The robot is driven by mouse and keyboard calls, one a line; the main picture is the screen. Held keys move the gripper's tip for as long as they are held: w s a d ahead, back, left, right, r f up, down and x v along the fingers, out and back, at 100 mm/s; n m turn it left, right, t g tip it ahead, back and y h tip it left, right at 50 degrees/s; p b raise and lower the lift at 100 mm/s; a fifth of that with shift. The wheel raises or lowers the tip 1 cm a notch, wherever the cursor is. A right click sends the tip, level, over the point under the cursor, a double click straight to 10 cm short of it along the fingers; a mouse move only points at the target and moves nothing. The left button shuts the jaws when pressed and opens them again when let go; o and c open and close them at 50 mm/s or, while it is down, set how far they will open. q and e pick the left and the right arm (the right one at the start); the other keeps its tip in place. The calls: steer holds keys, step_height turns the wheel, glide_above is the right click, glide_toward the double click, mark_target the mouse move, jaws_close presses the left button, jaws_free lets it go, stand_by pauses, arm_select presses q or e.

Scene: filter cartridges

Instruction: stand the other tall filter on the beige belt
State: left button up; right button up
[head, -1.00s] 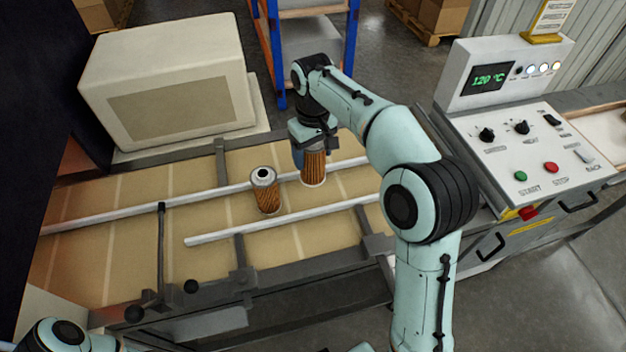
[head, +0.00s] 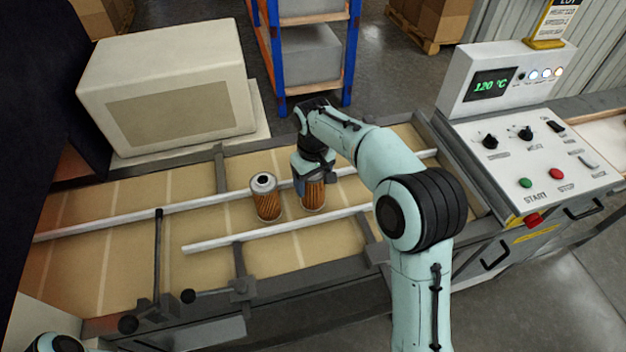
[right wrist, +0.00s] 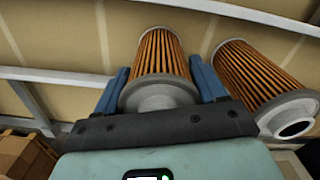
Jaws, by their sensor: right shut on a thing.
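One tall filter (head: 313,195), orange-brown and pleated, is upright in my right gripper (head: 313,176), over the beige belt (head: 340,230) between the two rails. In the right wrist view my right gripper (right wrist: 161,88) has its blue fingers on both sides of this filter (right wrist: 160,52), by its grey end cap. I cannot tell whether its base touches the belt. The other tall filter (head: 266,200) stands upright on the belt just to the left, with its grey top ring showing; it also shows in the right wrist view (right wrist: 255,75). My left gripper is out of view.
A far white rail (head: 150,212) and a near white rail (head: 215,245) run along the belt. A control panel (head: 540,160) stands at the right and a beige box-shaped housing (head: 165,90) at the back left. The belt is clear left of the filters.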

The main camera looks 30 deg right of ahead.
steer(key=o, duration=1.1)
steer(key=shift+f, duration=0.1)
step_height(320, 180, up, 11)
steer(key=shift+r+p, duration=0.15)
steer(key=shift+p, duration=1)
steer(key=shift+r, duration=0.55)
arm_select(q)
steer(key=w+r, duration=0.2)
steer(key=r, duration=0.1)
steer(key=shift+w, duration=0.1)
